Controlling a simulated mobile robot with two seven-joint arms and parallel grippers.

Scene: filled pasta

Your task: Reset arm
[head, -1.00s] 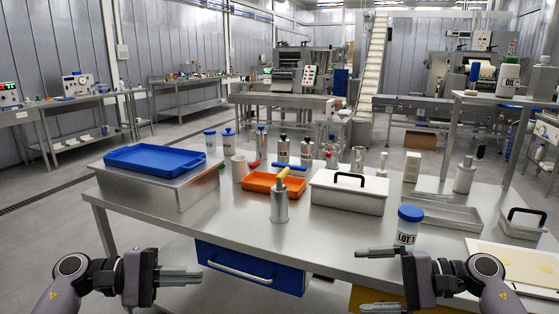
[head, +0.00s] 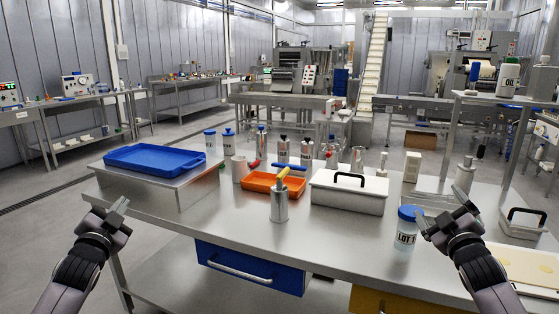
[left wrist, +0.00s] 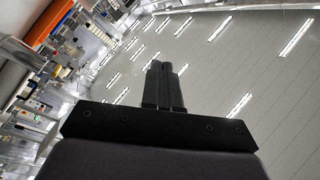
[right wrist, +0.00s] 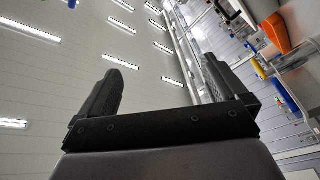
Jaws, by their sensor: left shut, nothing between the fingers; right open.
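My left gripper (head: 118,205) is raised at the left of the head view, beside the table's front left corner, with its fingers pointing up. In the left wrist view its fingers (left wrist: 164,85) are together with nothing between them. My right gripper (head: 440,208) is raised over the right part of the table, its fingers pointing up. In the right wrist view its fingers (right wrist: 160,85) are wide apart and empty. It overlaps the right edge of the blue-lidded jar (head: 406,230) in the head view; I cannot tell whether they touch.
The steel table (head: 240,232) carries a blue tray (head: 155,158) on a metal box, an orange tray (head: 262,182), a white box (head: 348,190) with a black handle, and a metal canister (head: 279,206). A cream board (head: 525,262) lies at right. The table's front middle is clear.

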